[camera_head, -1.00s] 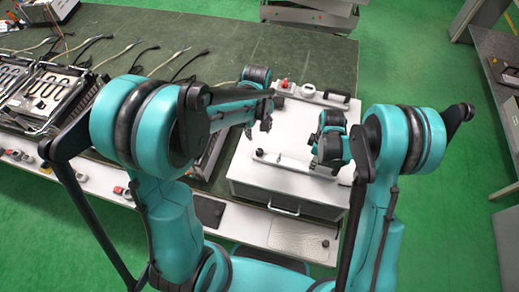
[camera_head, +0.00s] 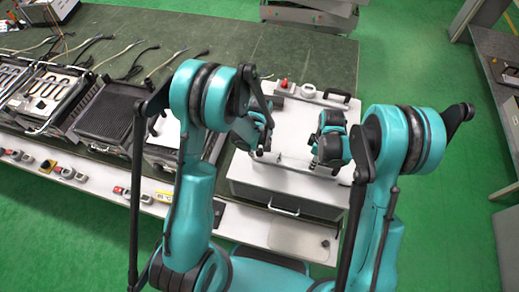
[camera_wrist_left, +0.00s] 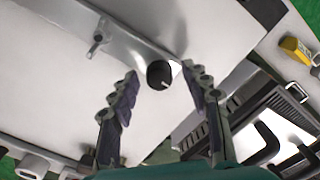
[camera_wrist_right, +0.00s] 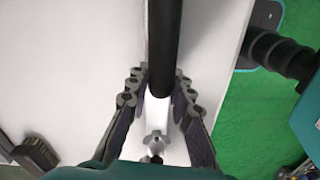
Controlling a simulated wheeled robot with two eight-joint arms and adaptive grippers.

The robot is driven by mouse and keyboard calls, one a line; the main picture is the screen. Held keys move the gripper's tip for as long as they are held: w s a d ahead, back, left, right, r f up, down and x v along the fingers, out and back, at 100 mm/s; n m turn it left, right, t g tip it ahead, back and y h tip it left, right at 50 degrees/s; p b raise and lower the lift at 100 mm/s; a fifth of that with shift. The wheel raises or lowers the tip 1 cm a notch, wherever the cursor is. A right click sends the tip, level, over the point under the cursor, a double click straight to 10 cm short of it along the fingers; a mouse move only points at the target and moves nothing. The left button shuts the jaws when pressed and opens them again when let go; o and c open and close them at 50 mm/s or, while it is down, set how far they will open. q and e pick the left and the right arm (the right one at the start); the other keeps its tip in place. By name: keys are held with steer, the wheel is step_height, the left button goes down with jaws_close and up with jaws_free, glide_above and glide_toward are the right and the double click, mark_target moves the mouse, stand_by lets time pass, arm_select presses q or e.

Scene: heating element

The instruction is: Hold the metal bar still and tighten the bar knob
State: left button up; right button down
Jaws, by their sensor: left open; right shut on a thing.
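The metal bar (camera_head: 290,162) lies across the front part of the white box lid. The round black bar knob (camera_wrist_left: 158,73) sits at one end of the bar in the left wrist view. My left gripper (camera_wrist_left: 161,76) is open, with its fingertips on either side of the knob; no contact is clear. In the head view my left gripper (camera_head: 262,143) is over the bar's left end and the knob is hard to make out. My right gripper (camera_wrist_right: 159,92) is shut on the bar (camera_wrist_right: 157,118), near its right end; a black rod hides part of the bar there.
The white box (camera_head: 285,188) stands on the bench, with a red-topped part (camera_head: 283,84) and a black handle (camera_head: 336,95) at its back. Open heater units (camera_head: 50,98) stand to the left. A white ledge with switches (camera_head: 66,173) runs along the front.

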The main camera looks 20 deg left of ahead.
arm_select(q)
steer(key=shift+f, duration=0.15)
jaws_close()
